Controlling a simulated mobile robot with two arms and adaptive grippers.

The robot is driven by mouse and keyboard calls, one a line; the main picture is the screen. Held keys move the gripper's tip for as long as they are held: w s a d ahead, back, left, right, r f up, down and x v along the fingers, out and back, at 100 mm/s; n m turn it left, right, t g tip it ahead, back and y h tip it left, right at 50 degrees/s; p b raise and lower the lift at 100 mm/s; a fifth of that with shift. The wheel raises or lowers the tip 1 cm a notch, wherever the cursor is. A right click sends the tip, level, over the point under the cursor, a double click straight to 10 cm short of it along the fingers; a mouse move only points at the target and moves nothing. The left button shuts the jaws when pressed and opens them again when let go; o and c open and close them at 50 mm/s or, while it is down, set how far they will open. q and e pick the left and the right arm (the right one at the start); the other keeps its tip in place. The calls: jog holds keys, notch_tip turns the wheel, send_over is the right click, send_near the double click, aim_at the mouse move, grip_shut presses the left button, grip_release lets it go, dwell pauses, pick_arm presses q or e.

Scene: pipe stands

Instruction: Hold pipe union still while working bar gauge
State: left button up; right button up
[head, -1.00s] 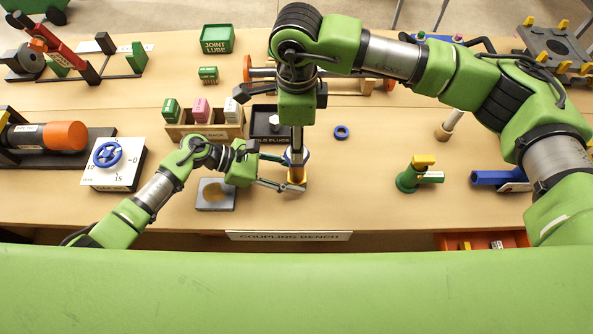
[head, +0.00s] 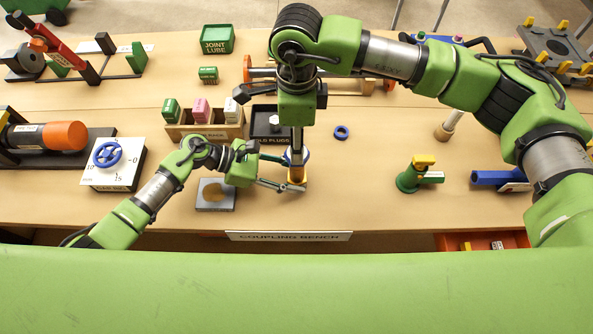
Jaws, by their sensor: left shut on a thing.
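The pipe union (head: 297,175), a brass-coloured upright piece with a blue part (head: 305,157) at its top, stands near the front middle of the bench. My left gripper (head: 285,172) reaches in from the left and is shut on the union, one finger on its far side and one on its near side. My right gripper (head: 297,145) points straight down over the union's top; its fingertips are too small and overlapped to tell open from shut. A white gauge box (head: 122,177) with numbers and a blue handwheel (head: 108,154) sits at the left, apart from both grippers.
A grey pad (head: 215,203) lies left of the union. A wooden rack (head: 236,130) with several small boxes and a black tray (head: 262,137) stand behind. A blue ring (head: 342,132) and a green-yellow fitting (head: 409,180) are to the right. The bench between them is clear.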

aim_at(297, 172)
jog(key=shift+o, duration=1.3)
jog(key=shift+f, duration=0.15)
jog(key=shift+f, duration=1.75)
